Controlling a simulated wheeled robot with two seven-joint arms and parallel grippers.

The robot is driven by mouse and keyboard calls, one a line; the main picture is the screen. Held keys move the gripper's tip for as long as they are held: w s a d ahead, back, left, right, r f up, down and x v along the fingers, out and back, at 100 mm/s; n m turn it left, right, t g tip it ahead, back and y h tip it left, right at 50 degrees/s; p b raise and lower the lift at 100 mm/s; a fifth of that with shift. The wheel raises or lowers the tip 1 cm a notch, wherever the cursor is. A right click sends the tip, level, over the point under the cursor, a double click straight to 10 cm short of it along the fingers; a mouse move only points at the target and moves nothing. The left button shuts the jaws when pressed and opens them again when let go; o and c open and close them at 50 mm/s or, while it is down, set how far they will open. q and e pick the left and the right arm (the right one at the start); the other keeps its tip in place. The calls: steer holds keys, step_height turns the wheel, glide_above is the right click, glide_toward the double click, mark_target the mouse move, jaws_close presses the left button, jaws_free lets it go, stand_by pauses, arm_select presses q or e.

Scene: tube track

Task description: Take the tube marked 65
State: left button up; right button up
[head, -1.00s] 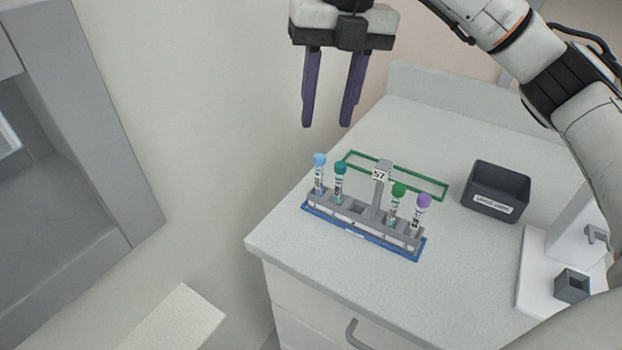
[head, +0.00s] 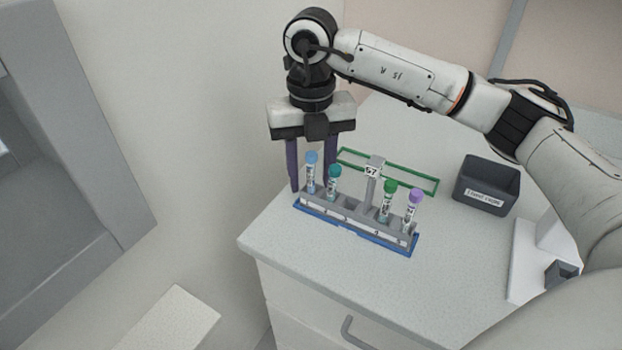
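A grey rack (head: 350,212) with a sign reading 57 stands inside a blue outline on the counter. It holds a light blue capped tube (head: 311,172) at the left end, a teal capped tube (head: 333,182), a green capped tube (head: 388,200) and a purple capped tube (head: 412,208) at the right end. The marks on the tubes are too small to read. My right gripper (head: 309,188) is open, its fingers pointing down at the rack's left end, around or just behind the light blue tube; I cannot tell which. My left gripper is out of view.
A green empty outline (head: 415,184) lies behind the rack. A dark labelled bin (head: 487,184) stands at the right, with a white stand (head: 530,262) near it. The counter (head: 300,260) in front of the rack is clear.

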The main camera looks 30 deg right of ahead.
steer(key=shift+f, duration=0.1)
steer(key=shift+c, duration=1.3)
steer(key=c, duration=0.7)
steer(key=shift+o, duration=0.2)
steer(key=shift+r, duration=0.25)
step_height(320, 180, up, 10)
steer(key=shift+f, duration=0.2)
